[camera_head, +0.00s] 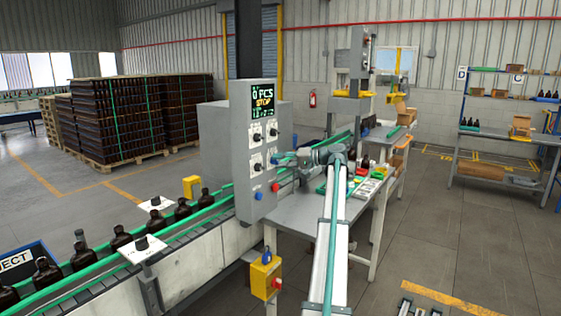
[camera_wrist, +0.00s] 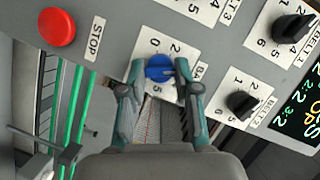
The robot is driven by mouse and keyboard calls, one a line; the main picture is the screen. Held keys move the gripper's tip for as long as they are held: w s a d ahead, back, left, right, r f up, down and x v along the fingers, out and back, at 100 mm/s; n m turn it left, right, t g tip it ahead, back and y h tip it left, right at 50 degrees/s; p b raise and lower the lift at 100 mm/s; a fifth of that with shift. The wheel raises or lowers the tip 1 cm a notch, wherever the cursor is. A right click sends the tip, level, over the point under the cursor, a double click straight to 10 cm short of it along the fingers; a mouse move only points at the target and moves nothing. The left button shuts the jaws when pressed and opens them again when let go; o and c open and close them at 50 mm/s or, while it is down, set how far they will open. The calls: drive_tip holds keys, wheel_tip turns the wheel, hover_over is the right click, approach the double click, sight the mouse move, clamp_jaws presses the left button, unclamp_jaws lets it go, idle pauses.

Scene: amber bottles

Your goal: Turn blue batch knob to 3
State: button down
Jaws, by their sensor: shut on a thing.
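The blue batch knob (camera_wrist: 159,68) is at the middle of the wrist view, on a white dial plate (camera_wrist: 148,48) on the grey panel. The digits 0, 2 and 5 show around it; others are covered. My gripper (camera_wrist: 160,75) has one finger on each side of the knob and is shut on it. I cannot tell which digit the knob points at. In the head view my gripper (camera_head: 280,158) reaches the panel's right side from the right, and hides the knob there.
A red STOP button (camera_wrist: 57,27) is left of the knob in the wrist view. Black knobs (camera_wrist: 241,103) sit to its right, near the display (camera_wrist: 303,104). In the head view the control panel (camera_head: 246,208) stands by a conveyor of amber bottles (camera_head: 183,209).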

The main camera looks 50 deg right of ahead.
idle(0.3)
drive_tip(key=c, duration=0.8)
unclamp_jaws()
drive_tip(key=shift+s, duration=0.1)
drive_tip(key=v, duration=1.2)
drive_tip(key=shift+a+r, duration=0.1)
